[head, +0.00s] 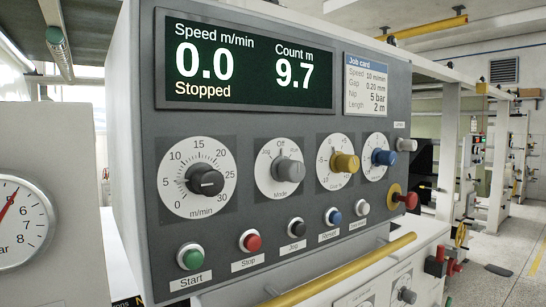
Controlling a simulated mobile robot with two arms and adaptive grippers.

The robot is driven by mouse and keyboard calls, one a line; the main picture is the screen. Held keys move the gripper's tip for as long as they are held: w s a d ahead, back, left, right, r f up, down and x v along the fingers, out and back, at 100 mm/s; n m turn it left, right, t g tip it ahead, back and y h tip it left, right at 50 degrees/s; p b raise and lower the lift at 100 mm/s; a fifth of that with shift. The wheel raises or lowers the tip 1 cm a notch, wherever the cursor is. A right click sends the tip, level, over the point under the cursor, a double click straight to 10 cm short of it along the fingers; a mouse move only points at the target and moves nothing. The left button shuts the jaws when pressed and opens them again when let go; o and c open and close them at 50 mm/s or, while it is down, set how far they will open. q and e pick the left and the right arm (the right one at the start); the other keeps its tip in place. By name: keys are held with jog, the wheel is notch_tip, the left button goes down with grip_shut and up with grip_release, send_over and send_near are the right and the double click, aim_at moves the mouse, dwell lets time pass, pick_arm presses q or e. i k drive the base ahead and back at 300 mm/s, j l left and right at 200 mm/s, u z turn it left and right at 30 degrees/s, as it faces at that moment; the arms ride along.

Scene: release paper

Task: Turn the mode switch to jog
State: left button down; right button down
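The mode switch (289,171) is a grey knob on a round white dial (263,183) in the head view, left of the panel's middle. The dial has "Off" at the top, "Jog" at the upper left and "Mode" at the bottom. The right side of the dial is partly covered by the knob. The knob looks turned about upright, towards "Off", but its pointer is too small to be sure. The display (245,62) reads 0.0 m/min, Stopped, count 9.7 m. Neither of my grippers is in view.
A black speed knob (206,181) is left of the switch; yellow (346,163) and blue (384,157) knobs are right. Several push buttons line up below, with a red knob (407,200) at the right. A yellow bar (340,270) runs along the panel's lower front.

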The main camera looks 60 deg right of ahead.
aim_at(282, 169)
jog(key=z, duration=2.05)
